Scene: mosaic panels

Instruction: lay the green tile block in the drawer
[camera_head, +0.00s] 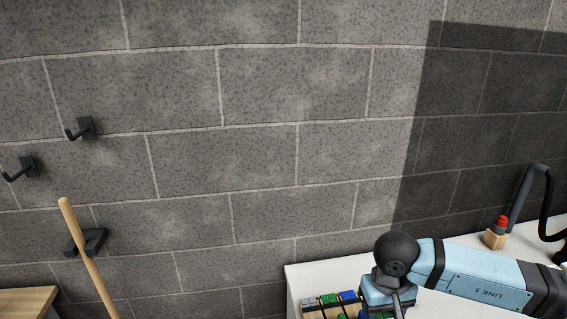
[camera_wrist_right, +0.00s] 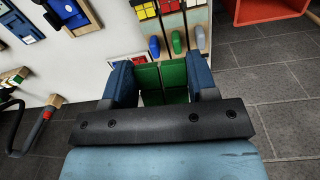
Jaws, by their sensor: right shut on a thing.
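In the right wrist view, the green tile block (camera_wrist_right: 174,77) sits between the two dark blue fingers of my right gripper (camera_wrist_right: 162,80), which is shut on it. A white worktop (camera_wrist_right: 105,68) lies beyond the block. In the head view, my right arm comes in from the right, and the gripper end is at the bottom edge, mostly cut off; the block cannot be made out there. I cannot identify a drawer in either view. My left gripper is not in view.
Coloured tiles (camera_wrist_right: 170,8) sit in a rack beyond the gripper, with blue, green and grey rounded pieces in front. A red open box (camera_wrist_right: 268,10) is at the upper right. In the head view, a wooden block with a red top (camera_head: 495,235) stands on the worktop near the wall.

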